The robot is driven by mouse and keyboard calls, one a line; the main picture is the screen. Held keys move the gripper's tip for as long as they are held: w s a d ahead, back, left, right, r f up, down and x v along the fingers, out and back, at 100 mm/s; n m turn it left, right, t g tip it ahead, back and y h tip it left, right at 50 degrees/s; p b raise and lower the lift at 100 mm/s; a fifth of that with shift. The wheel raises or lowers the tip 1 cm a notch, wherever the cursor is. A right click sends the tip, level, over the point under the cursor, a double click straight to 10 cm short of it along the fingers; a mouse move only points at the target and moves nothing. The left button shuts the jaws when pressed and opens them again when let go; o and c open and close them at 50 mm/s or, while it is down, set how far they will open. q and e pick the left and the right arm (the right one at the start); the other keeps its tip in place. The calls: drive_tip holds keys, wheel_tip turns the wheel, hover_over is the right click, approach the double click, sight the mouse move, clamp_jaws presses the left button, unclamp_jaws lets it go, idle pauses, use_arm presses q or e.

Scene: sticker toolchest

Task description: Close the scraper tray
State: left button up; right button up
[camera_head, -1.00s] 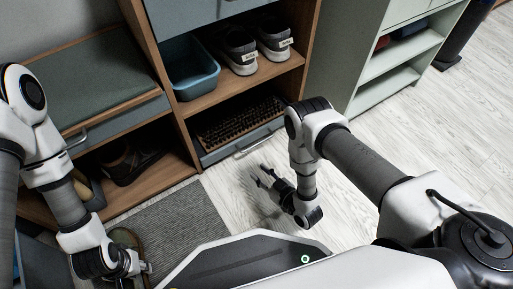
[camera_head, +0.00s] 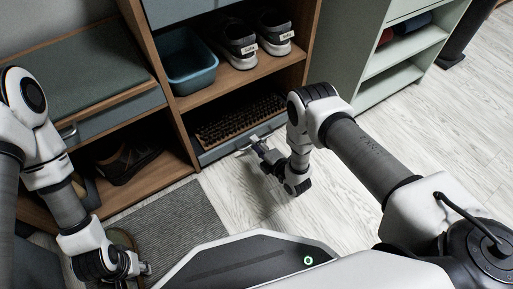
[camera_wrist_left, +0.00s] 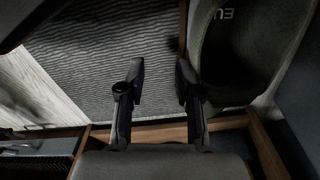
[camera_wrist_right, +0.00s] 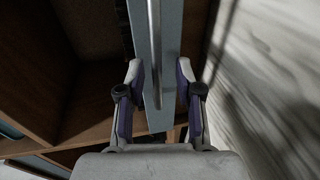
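The scraper tray (camera_head: 212,153) is the low drawer at the bottom of the wooden shelf, with a blue-grey front and a dark bristle mat (camera_head: 235,122) in it. It appears to stand out a little from the shelf. My right gripper (camera_head: 256,146) is at the right part of the tray's front, by its metal handle. In the right wrist view the right gripper (camera_wrist_right: 161,72) is open, with the handle bar (camera_wrist_right: 155,45) and tray front (camera_wrist_right: 172,40) between its fingers; contact cannot be told. My left gripper (camera_wrist_left: 159,68) is open and empty, low over the mat.
A blue bin (camera_head: 190,68) and grey sneakers (camera_head: 232,42) stand on the shelf above the tray. Dark shoes (camera_head: 128,162) sit in the left compartment. A grey striped mat (camera_head: 180,222) lies on the floor at left. The floor right of the tray is clear.

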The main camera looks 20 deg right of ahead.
drive_tip(key=shift+w+a+r, duration=0.1)
drive_tip(key=shift+w, duration=0.05)
drive_tip(key=shift+c, duration=0.3)
clamp_jaws()
